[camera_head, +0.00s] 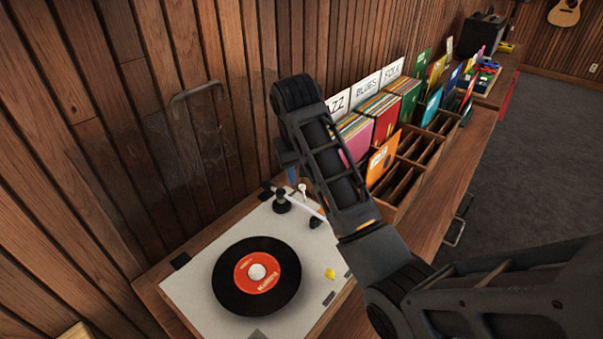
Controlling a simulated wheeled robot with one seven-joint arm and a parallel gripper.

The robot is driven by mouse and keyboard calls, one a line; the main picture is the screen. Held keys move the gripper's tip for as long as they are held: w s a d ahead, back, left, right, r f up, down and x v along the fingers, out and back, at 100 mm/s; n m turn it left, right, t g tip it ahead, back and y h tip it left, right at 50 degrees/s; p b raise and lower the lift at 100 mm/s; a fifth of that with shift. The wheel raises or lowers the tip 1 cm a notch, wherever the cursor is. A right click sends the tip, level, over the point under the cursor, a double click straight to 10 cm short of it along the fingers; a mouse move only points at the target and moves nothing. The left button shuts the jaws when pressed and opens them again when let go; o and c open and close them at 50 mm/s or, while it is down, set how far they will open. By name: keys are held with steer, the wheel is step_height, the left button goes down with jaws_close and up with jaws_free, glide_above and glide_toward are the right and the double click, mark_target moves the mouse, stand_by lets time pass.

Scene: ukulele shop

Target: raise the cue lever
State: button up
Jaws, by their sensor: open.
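The turntable (208,268) stands at the lower middle with a black record with a red label (257,278) on its platter. The white tonearm (305,206) runs from a dark pivot (281,203) at the back and passes partly behind my arm. A small upright white-tipped stalk (303,189) beside the pivot looks like the cue lever; its exact position is hard to tell. My gripper (292,174) shows only as a dark block and a blue tip behind my forearm, above the back of the deck. It appears apart from the stalk. Its fingertips are mostly hidden.
A clear raised dust cover with a handle (197,93) leans near the wood wall. Record bins with Jazz, Blues and Folk cards (367,88) stand right behind my arm. Dark floor (530,150) is free at right.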

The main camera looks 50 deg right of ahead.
mark_target(303, 188)
steer(key=shift+w+d+f+t+h, duration=0.1)
steer(key=shift+d+f+t+h, duration=0.2)
steer(key=shift+f, duration=0.7)
steer(key=shift+w+d+f+t+h, duration=0.1)
steer(key=shift+f+t, duration=0.25)
steer(key=shift+f, duration=0.7)
steer(key=shift+d+f+t+h, duration=0.2)
steer(key=shift+f+t, duration=0.15)
steer(key=shift+f, duration=0.65)
jaws_close()
